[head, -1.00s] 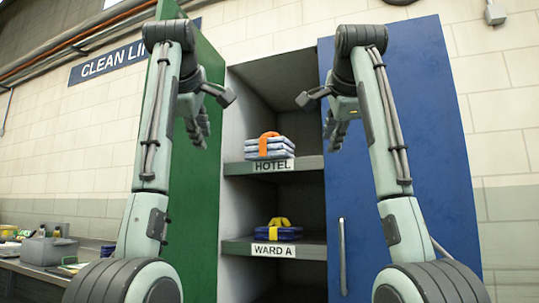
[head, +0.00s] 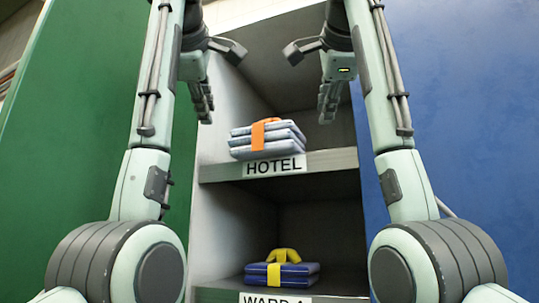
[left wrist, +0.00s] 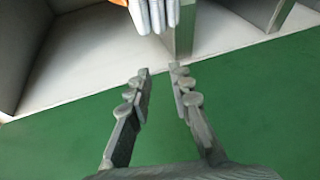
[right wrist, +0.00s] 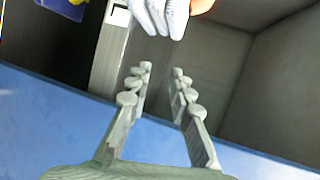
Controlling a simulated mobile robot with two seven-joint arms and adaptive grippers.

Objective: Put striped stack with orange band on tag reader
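The striped stack with an orange band (head: 278,146) lies on the upper shelf, labelled HOTEL, in the head view. It is white and blue, with an orange loop on top. Its edge also shows at the top of the left wrist view (left wrist: 158,12) and of the right wrist view (right wrist: 160,14). My left gripper (head: 208,112) is open and empty, left of the stack and short of it. My right gripper (head: 325,112) is open and empty, to its right. I cannot make out a tag reader in any view.
A dark blue stack with a yellow band (head: 281,275) lies on the lower WARD A shelf. A green door (head: 75,130) stands open on the left and a blue door (head: 450,120) on the right. The HOTEL shelf edge (head: 330,161) runs below the striped stack.

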